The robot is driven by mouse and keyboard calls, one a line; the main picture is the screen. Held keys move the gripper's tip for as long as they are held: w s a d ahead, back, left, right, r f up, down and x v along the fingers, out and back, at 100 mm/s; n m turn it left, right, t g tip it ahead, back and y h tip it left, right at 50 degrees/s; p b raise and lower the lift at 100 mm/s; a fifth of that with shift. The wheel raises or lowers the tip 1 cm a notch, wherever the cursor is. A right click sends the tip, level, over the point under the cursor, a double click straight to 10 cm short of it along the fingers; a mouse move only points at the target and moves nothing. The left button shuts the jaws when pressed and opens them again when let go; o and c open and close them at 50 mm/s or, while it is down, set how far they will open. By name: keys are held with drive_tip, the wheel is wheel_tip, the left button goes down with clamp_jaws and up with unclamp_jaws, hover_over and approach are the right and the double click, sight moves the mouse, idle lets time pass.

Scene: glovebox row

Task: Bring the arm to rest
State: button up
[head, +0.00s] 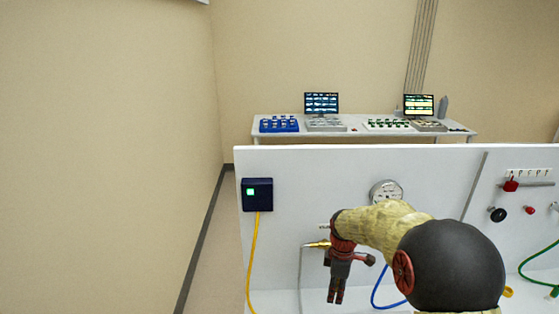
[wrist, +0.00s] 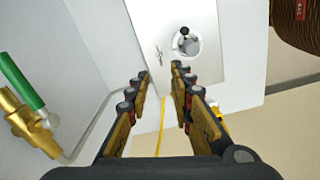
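My arm (head: 385,222) reaches out over the near side of a white panel and bends down at its wrist. My gripper (head: 336,297) hangs downward in front of the panel in the head view, with nothing seen in it. In the wrist view my gripper (wrist: 158,76) shows two fingers with a clear gap between the tips, so it is open and empty. Whether it touches the panel cannot be told, but no contact shows.
The white panel (head: 340,165) carries a dark box with a green light (head: 257,194), a gauge (head: 386,193) and a red switch (head: 511,184). A green-handled brass valve (wrist: 28,122) is left in the wrist view. Bare floor (head: 212,255) lies left of the panel.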

drive_tip(key=s+r+m+t+b, duration=0.2)
drive_tip(key=s+m, duration=0.3)
drive_tip(key=s, duration=0.5)
drive_tip(key=s+r+m+t+b, duration=0.1)
drive_tip(key=s+r+m+b, duration=0.4)
drive_tip(key=s, duration=0.5)
drive_tip(key=s+r+m+t+b, duration=0.2)
drive_tip(key=s+r+m+b, duration=0.2)
drive_tip(key=s, duration=0.6)
drive_tip(key=shift+m+t, duration=0.3)
drive_tip(key=shift+m, duration=0.3)
drive_tip(key=shift+s, duration=0.1)
